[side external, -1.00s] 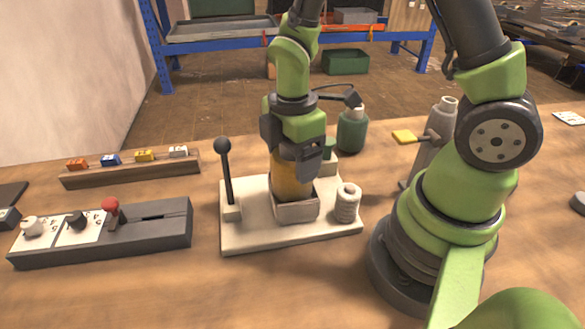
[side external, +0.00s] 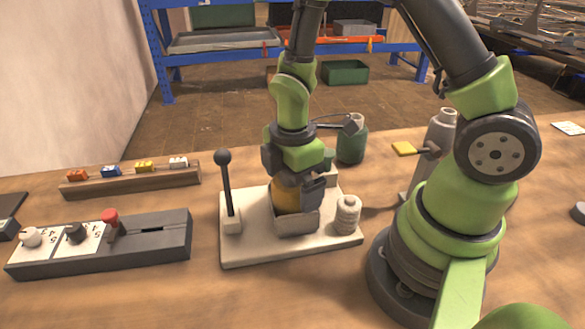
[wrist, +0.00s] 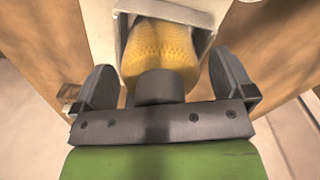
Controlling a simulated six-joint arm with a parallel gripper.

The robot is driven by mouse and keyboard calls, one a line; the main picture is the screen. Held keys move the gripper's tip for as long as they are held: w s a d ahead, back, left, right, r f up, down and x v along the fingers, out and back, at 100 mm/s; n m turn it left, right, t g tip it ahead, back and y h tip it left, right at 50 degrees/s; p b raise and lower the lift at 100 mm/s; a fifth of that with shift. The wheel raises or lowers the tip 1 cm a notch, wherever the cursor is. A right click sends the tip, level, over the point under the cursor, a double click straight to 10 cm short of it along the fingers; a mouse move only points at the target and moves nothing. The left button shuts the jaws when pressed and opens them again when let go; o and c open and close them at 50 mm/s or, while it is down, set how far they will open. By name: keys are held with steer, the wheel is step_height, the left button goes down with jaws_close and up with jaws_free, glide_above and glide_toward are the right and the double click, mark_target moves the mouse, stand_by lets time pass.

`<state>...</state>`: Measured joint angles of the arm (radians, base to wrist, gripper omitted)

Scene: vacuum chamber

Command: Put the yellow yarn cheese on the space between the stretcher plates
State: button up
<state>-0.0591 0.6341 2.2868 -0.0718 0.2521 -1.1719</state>
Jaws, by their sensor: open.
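The yellow yarn cheese (side external: 286,196) stands in the small grey open-topped box (side external: 297,224) on the pale base plate (side external: 255,248). In the wrist view its knitted yellow side (wrist: 158,45) shows between the pale walls of the box (wrist: 206,42). My gripper (side external: 294,186) is right above the box, pointing down. In the wrist view my gripper (wrist: 160,68) is open, with one jaw on each side of the cheese. Contact between jaws and cheese cannot be told. I cannot tell for certain which parts are the stretcher plates.
A black-knobbed lever (side external: 226,190) rises left of the box, and a pale ribbed spool (side external: 347,213) stands right of it. A green bottle (side external: 351,140) is behind. A control box (side external: 150,240) and a wooden rack (side external: 130,182) with coloured blocks lie left.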

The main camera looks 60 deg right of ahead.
step_height(320, 180, up, 11)
steer(key=s+a+r+m+t+y, duration=0.1)
steer(key=s+r+m+t, duration=0.6)
steer(key=m, duration=1)
step_height(320, 180, up, 5)
steer(key=s+y, duration=0.1)
steer(key=s, duration=0.1)
steer(key=shift+s+a+f+m, duration=0.15)
steer(key=shift+s+f+m, duration=0.05)
steer(key=shift+s+m, duration=0.15)
